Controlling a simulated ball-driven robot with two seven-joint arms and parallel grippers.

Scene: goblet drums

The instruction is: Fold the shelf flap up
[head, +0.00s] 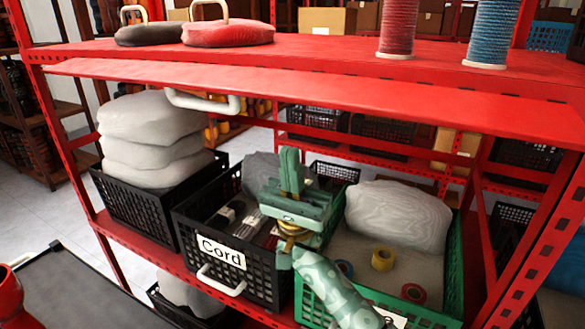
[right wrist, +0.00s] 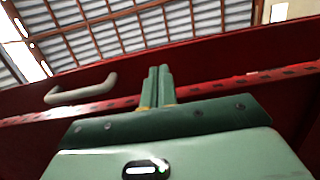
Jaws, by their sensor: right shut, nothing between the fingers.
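The shelf flap (head: 330,88) is a long red panel along the front of the red upper shelf, seen at a shallow angle. Its pale bar handle (head: 203,102) shows below its edge, left of centre. My right gripper (head: 290,155) points upward below the flap, right of the handle, with its green fingers together and empty. In the right wrist view the closed fingers (right wrist: 158,85) stand before the dark red flap (right wrist: 225,75), with the handle (right wrist: 80,88) to their left. I cannot tell whether they touch it. My left gripper is not in view.
Below my gripper are a black crate (head: 240,275) labelled Cord and a green crate (head: 455,270) with a grey bundle and tape rolls. Grey sacks (head: 150,135) fill the left crate. Cord spools (head: 490,35) and a red round case (head: 228,33) stand on the upper shelf.

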